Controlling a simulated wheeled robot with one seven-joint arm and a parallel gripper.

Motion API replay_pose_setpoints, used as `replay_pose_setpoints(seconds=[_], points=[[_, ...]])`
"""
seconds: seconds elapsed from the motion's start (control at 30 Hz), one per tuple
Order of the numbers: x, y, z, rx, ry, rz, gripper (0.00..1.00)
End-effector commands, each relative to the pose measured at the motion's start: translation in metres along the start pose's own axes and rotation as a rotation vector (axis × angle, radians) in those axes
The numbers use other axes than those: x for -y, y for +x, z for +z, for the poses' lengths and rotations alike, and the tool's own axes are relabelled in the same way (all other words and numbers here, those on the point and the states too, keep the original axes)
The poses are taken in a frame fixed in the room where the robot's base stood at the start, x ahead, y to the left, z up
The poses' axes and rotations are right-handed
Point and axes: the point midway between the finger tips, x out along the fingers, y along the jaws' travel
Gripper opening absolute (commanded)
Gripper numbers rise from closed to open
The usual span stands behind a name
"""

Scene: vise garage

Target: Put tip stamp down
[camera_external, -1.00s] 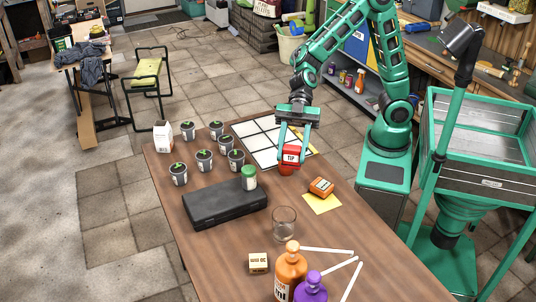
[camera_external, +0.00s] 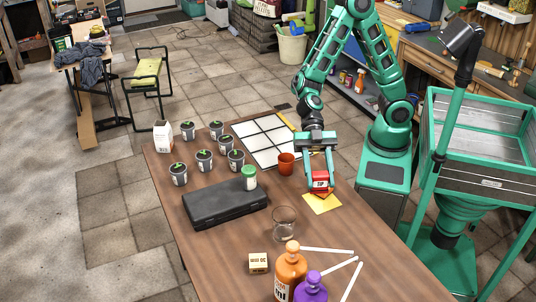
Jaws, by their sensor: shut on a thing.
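The tip stamp (camera_external: 320,179) is a red block with a white label. My gripper (camera_external: 319,184) is shut on it, one finger on each side. The stamp is at an orange block (camera_external: 324,194), which shows only as a sliver beneath it. I cannot tell whether the stamp touches the block or hangs just above it. A yellow paper square (camera_external: 321,206) lies on the wooden table in front of the block.
A terracotta cup (camera_external: 286,163) stands left of my gripper. A white grid sheet (camera_external: 262,137) lies behind it. A clear glass (camera_external: 284,221), a black case (camera_external: 224,203), a green-capped jar (camera_external: 249,179), bottles (camera_external: 290,272) and several potted seedlings (camera_external: 204,160) occupy the table.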

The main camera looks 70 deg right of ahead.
Motion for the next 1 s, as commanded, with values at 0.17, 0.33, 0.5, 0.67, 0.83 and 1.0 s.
replay_pose_setpoints(seconds=[0.17,0.33,0.5,0.67,0.83,1.0], points=[[-0.009,-0.003,0.016,0.0,0.003,0.002,0.18],[-0.03,-0.016,0.043,0.0,0.005,0.003,0.18],[-0.053,-0.031,0.07,0.0,0.004,0.003,0.18],[-0.071,-0.043,0.092,0.0,0.003,0.002,0.18],[-0.08,-0.049,0.102,0.0,0.0,0.001,0.18],[-0.08,-0.046,0.112,0.0,0.003,0.0,0.18]])
